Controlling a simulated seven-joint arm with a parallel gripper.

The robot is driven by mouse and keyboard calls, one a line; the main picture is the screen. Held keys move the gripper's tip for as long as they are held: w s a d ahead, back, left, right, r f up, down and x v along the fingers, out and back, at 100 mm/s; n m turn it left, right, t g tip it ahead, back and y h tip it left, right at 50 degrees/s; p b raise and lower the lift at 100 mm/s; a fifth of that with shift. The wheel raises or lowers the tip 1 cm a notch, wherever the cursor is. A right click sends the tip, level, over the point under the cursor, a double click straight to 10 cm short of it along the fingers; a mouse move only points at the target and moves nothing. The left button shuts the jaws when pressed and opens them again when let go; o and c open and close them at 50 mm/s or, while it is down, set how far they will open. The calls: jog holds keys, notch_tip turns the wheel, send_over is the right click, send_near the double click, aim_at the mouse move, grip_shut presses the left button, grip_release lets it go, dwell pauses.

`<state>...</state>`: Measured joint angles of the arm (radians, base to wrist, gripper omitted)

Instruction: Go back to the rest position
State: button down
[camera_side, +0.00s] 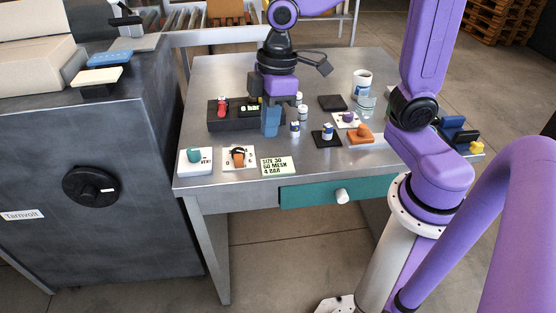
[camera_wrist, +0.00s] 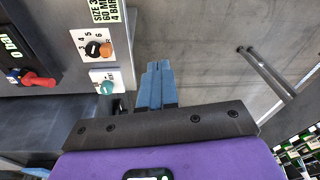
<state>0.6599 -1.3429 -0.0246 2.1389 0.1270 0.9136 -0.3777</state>
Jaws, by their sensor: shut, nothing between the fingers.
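My gripper (camera_side: 271,124) hangs over the steel table (camera_side: 225,75) in the side view, in front of the black box with the red lever. Its blue fingers point down. In the wrist view the two blue fingers (camera_wrist: 159,72) lie side by side, shut, with nothing held. The red lever (camera_side: 222,106) and a "0 bar" display (camera_side: 251,107) show on the black box (camera_side: 219,122), partly hidden behind the gripper.
A teal knob (camera_side: 194,155), a dial with an orange-and-black knob (camera_side: 239,157) and a label card (camera_side: 277,166) line the front edge. Small bottles (camera_side: 295,129), a black pad (camera_side: 331,102), an orange block (camera_side: 360,134) and a cup (camera_side: 362,84) stand right of the gripper.

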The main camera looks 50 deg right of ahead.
jog(key=s+d+f, duration=0.1)
jog(key=s+d, duration=0.2)
jog(key=s, duration=0.4)
jog(key=s+d+f+n+h, duration=0.1)
jog(key=s+d+f, duration=0.1)
jog(key=s, duration=0.6)
jog(key=shift+d, duration=0.55)
jog(key=shift+r, duration=0.1)
